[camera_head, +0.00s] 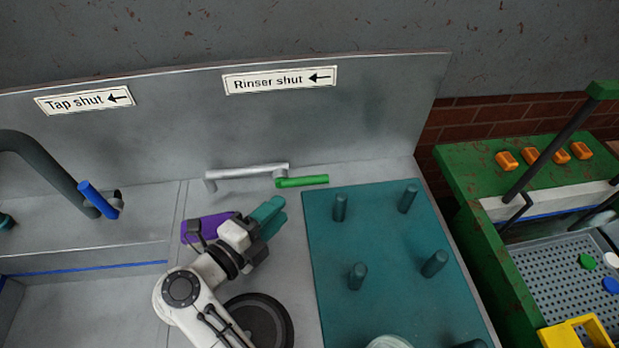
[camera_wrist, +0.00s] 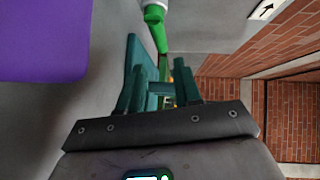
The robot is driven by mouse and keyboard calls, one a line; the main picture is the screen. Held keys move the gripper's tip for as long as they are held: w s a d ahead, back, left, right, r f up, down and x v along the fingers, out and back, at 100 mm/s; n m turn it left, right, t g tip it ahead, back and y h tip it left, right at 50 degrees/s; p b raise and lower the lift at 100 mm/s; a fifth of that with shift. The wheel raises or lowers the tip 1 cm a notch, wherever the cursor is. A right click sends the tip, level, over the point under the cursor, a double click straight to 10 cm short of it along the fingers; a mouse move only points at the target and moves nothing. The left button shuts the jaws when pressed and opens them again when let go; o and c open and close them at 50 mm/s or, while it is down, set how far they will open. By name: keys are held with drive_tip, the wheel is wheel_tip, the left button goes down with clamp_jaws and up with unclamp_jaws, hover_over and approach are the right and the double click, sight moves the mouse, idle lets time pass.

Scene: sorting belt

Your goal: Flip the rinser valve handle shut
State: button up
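The green rinser valve handle (camera_head: 302,182) sticks out to the right from the right end of a grey pipe (camera_head: 247,171) by the back panel. The "Rinser shut" sign (camera_head: 280,79) above it has an arrow pointing left. My gripper (camera_head: 277,216) is in front of and a little left of the handle, apart from it. In the wrist view its two teal fingers (camera_wrist: 160,92) stand apart with nothing held between them. The green handle (camera_wrist: 157,34) shows beyond the fingertips there, running up to its grey joint.
A teal mat (camera_head: 385,270) with several upright pegs lies right of my gripper. A purple block (camera_head: 207,227) is close behind my wrist. A blue tap handle (camera_head: 97,199) stands at the left under a "Tap shut" sign (camera_head: 85,100). A green-framed machine (camera_head: 470,200) is at the right.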

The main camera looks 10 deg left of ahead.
sight(308, 184)
drive_tip(key=x, duration=1)
drive_tip(key=shift+w+d+p, duration=0.15)
drive_tip(key=shift+w+p, duration=0.15)
drive_tip(key=shift+p, duration=0.05)
drive_tip(key=shift+c, duration=0.3)
clamp_jaws()
